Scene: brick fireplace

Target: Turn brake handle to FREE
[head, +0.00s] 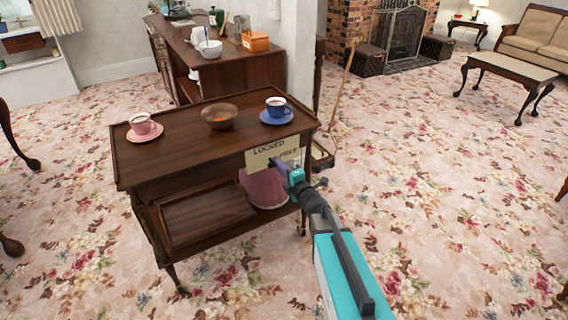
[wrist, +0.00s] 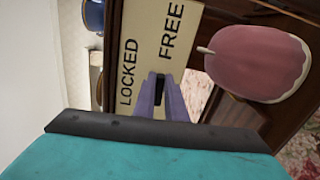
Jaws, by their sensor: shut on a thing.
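The cream label plate (head: 262,157) is on the right end of the wooden trolley's (head: 178,119) front side, marked LOCKED and FREE. In the wrist view the plate (wrist: 150,30) is turned sideways, LOCKED on the left and FREE on the right. The dark brake handle (wrist: 160,84) stands against the plate near the start of both words. My gripper (wrist: 160,98) is shut on it, its purple fingers on either side. In the head view my gripper (head: 277,165) reaches the plate and hides part of the lettering. I cannot tell which word the handle points to.
On the trolley top stand a pink cup (head: 141,123) on a saucer, a brown bowl (head: 219,116) and a blue cup (head: 277,107) on a saucer. A pink rounded thing (head: 262,188) sits on the lower shelf, close to my gripper.

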